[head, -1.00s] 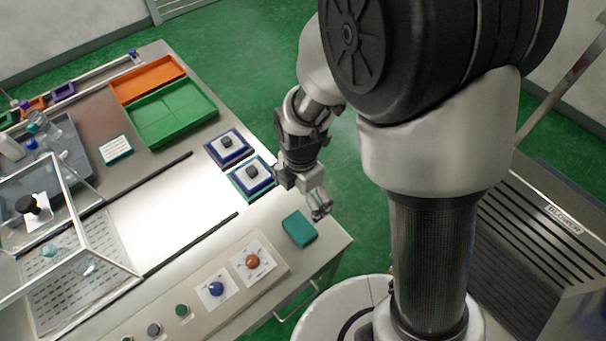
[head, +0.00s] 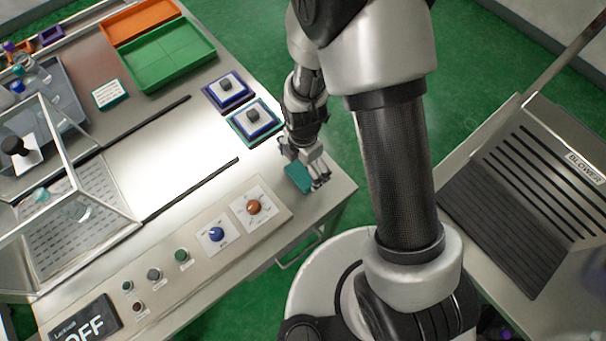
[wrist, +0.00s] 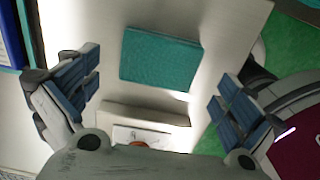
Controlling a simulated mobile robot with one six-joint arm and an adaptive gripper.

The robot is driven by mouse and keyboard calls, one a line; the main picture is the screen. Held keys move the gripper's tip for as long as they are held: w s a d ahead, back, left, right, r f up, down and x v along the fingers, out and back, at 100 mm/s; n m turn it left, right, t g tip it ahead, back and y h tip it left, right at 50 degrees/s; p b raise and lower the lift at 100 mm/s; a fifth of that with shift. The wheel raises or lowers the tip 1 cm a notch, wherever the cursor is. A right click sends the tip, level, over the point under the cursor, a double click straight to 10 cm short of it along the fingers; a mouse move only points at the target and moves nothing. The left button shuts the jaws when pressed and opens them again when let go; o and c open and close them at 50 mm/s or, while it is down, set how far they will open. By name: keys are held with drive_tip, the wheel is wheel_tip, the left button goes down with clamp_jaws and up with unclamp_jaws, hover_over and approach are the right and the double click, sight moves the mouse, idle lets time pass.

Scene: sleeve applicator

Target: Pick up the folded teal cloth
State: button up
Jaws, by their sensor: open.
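The folded teal cloth (head: 297,176) lies flat near the right front corner of the machine table in the head view. In the wrist view the cloth (wrist: 160,59) is a flat rectangle, slightly tilted, seen between and beyond the fingers. My gripper (head: 318,178) is just above and beside the cloth and partly hides it in the head view. In the wrist view my gripper (wrist: 158,95) is open, with one finger pad on each side and nothing between them. The cloth looks apart from both fingers there.
A control panel (head: 178,262) with a blue knob (head: 216,234) and an orange knob (head: 254,207) lies close to the cloth. Two square framed pads with grey knobs (head: 253,115) sit behind. A green tray (head: 165,55) stands at the back. A blower unit (head: 540,185) is at the right.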

sight(303, 175)
wheel_tip(303, 175, down, 3)
drive_tip(key=shift+r+b, duration=0.1)
drive_tip(key=shift+b, duration=0.2)
drive_tip(key=c, duration=1)
